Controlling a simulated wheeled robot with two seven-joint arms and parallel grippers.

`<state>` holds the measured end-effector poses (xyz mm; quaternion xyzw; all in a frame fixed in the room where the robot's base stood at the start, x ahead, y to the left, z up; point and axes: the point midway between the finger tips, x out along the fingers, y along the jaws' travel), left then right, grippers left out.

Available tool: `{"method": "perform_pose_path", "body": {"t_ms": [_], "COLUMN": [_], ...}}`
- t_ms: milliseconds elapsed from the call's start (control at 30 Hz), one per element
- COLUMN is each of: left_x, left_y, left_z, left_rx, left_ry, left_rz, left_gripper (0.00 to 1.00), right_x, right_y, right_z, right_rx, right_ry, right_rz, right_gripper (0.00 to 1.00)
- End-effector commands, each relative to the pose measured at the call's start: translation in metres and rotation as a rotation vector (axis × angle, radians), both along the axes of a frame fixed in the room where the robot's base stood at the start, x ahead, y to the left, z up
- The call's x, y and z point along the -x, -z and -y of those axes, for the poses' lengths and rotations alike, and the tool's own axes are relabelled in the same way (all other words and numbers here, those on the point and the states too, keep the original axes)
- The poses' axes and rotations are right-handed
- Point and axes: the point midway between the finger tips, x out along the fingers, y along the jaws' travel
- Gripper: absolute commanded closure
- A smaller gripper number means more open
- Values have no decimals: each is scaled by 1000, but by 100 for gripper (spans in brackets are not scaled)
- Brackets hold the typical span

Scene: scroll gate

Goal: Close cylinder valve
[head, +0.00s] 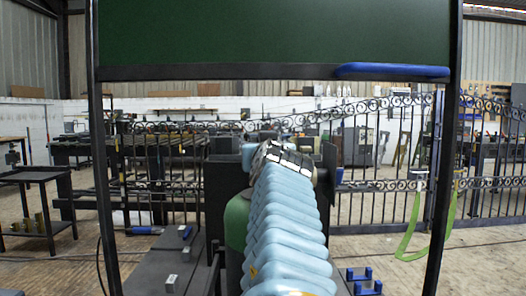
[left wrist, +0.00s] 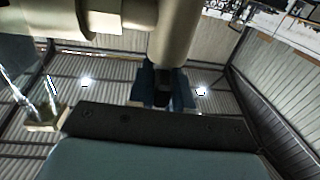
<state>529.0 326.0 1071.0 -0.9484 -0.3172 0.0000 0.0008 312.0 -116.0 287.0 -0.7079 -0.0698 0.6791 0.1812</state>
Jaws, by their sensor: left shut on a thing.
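A green gas cylinder (head: 237,220) stands in the middle of the head view, partly hidden behind a pale blue ribbed arm of mine. Its top and valve are hidden there. My left gripper shows in the left wrist view (left wrist: 167,92), with two blue fingers beyond a dark plate. The fingers are close around a dark piece (left wrist: 168,77) at the end of a beige tube-like part. I cannot tell clearly whether this piece is the valve knob. My right gripper is not in view.
A dark bench (head: 160,268) with small blue tools is at the left of the cylinder. Blue blocks (head: 365,280) lie at the lower right. A dark frame with a green panel (head: 275,35) spans the top. An ornamental iron gate (head: 385,205) stands behind.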

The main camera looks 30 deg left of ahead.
Motion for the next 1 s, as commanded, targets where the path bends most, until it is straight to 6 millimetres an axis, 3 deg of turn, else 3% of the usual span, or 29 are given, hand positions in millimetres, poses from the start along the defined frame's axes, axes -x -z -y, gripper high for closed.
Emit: {"method": "perform_pose_path", "body": {"t_ms": [200, 500, 533, 633, 1000], "left_x": [0, 0, 0, 0, 2], "left_y": [2, 1, 1, 1, 1], "left_z": [0, 0, 0, 0, 0], "left_rx": [5, 2, 2, 1, 2], "left_ry": [102, 111, 111, 111, 112], "left_rz": [1, -1, -1, 0, 1], "left_gripper": [100, 100, 78, 62, 60], "right_x": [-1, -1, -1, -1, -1], "right_y": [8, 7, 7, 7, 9], "right_z": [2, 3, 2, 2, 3], "right_rx": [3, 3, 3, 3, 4], "right_ry": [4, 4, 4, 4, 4], "right_rz": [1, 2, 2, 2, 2], "right_gripper": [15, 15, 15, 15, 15]}}
